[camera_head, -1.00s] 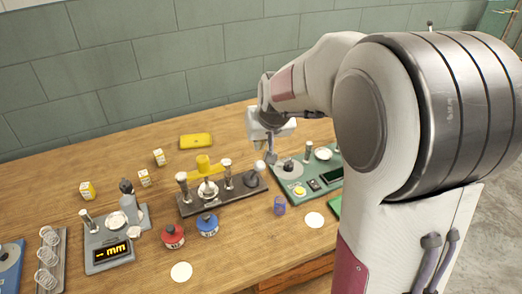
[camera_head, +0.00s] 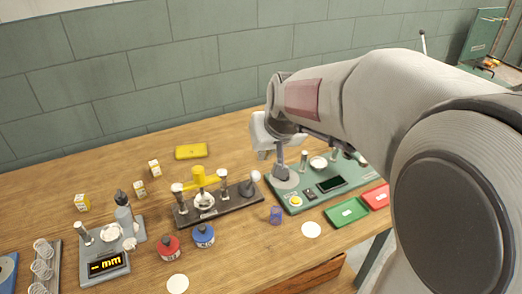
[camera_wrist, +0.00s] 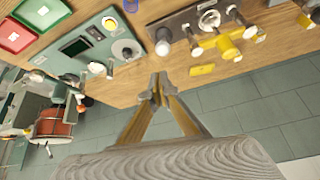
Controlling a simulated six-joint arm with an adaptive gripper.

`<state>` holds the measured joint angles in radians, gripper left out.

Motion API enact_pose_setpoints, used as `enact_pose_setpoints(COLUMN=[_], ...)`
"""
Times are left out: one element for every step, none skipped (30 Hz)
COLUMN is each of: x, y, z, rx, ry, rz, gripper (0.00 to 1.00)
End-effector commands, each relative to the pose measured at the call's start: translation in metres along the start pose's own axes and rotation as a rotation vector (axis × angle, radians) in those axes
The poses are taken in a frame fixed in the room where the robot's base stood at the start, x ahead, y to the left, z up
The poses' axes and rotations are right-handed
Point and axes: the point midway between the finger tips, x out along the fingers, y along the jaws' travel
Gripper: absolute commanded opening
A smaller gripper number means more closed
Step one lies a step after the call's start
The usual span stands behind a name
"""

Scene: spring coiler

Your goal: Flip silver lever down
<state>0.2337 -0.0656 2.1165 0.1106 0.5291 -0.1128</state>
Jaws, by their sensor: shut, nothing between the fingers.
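A dark base (camera_head: 222,209) carries silver posts and a yellow bar (camera_head: 203,182). At its right end stands a silver-stemmed lever with a pale round knob (camera_head: 255,176); the knob also shows in the wrist view (camera_wrist: 162,48). I cannot tell for sure that this is the task's silver lever. Small silver posts also stand on the green panel (camera_head: 325,196), such as this one (camera_head: 304,160). My gripper (camera_head: 281,172) is shut and empty, right of the knob and by the panel's grey disc in the head view. In the wrist view my fingertips (camera_wrist: 158,88) are together, apart from the knob.
A blue spring-like cylinder (camera_head: 275,215), green tray (camera_head: 346,212) and red tray (camera_head: 376,197) lie right of the base. Red (camera_head: 168,247) and blue (camera_head: 203,236) pots stand in front.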

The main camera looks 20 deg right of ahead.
Motion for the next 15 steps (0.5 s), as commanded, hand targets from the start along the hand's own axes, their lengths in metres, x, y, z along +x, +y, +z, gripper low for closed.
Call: enact_pose_setpoints(x=[-0.004,-0.006,-0.009,-0.01,-0.011,-0.013,-0.014,-0.015,-0.016,-0.017,-0.017,-0.017,-0.018,-0.018,-0.018], y=[0.001,0.001,0.001,0.001,0.001,0.001,0.001,0.002,0.002,0.002,0.002,0.002,0.002,0.002,0.002], z=[0.002,0.003,0.005,0.006,0.006,0.007,0.008,0.008,0.009,0.009,0.009,0.009,0.009,0.01,0.01], rx=[0.001,0.001,0.001,0.001,0.0,0.0,0.0,0.0,0.0,0.0,0.0,0.0,0.0,0.0,0.0], ry=[0.001,0.001,0.0,0.0,0.0,0.0,0.0,0.001,0.001,0.001,0.0,0.0,0.0,0.0,0.0], rz=[0.0,0.0,0.0,0.0,0.0,0.0,0.0,0.0,0.0,0.0,0.0,0.0,0.0,0.0,0.0], gripper=[0.0,0.0,0.0,0.0,0.0,0.0,0.0,0.0,0.0,0.0,0.0,0.0,0.0,0.0,0.0])
